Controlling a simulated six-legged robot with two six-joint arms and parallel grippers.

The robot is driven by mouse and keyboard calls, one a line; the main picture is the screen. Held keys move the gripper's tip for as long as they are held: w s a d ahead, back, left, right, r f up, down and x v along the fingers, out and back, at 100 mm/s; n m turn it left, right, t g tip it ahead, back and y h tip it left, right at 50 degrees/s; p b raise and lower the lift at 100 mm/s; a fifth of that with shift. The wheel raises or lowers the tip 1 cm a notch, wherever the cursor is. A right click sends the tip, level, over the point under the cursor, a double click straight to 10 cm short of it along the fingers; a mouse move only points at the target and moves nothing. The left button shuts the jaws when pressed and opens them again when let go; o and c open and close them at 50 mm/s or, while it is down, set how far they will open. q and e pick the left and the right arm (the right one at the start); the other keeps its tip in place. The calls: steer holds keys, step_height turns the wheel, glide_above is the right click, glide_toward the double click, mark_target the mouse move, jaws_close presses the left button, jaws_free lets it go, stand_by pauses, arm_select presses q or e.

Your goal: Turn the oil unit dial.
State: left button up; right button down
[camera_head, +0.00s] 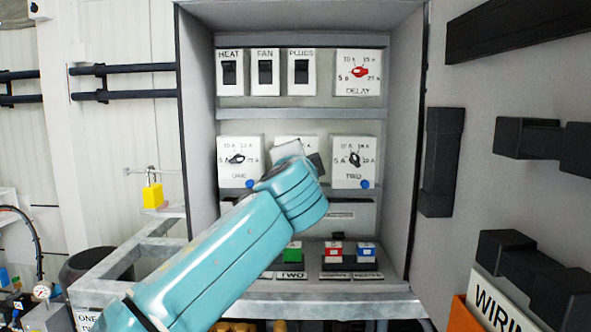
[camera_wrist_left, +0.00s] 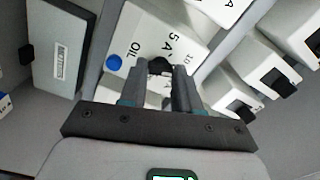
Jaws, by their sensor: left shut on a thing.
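The oil unit (camera_wrist_left: 142,35) is a white box with a blue button, marked OIL, and it fills the upper middle of the left wrist view. Its black dial (camera_wrist_left: 158,66) sits between the fingertips of my left gripper (camera_wrist_left: 160,80), which is shut on it. In the head view the teal left arm reaches up from the lower left, and my left gripper (camera_head: 303,158) covers most of the oil unit (camera_head: 294,140), so its dial is hidden there. My right gripper is in neither view.
The DELAY unit (camera_head: 345,88) and the HEAT, FAN and PLUGS switches are on the shelf above. Green, red and blue buttons sit below. Cabinet walls bound both sides.

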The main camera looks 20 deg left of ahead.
arm_select(q)
steer(key=shift+n, duration=0.5)
steer(key=o, duration=1.1)
steer(key=shift+c, duration=0.2)
steer(key=b+v, duration=0.5)
steer(key=v, duration=1.1)
steer(key=shift+s+b, duration=0.15)
steer(key=shift+b, duration=0.15)
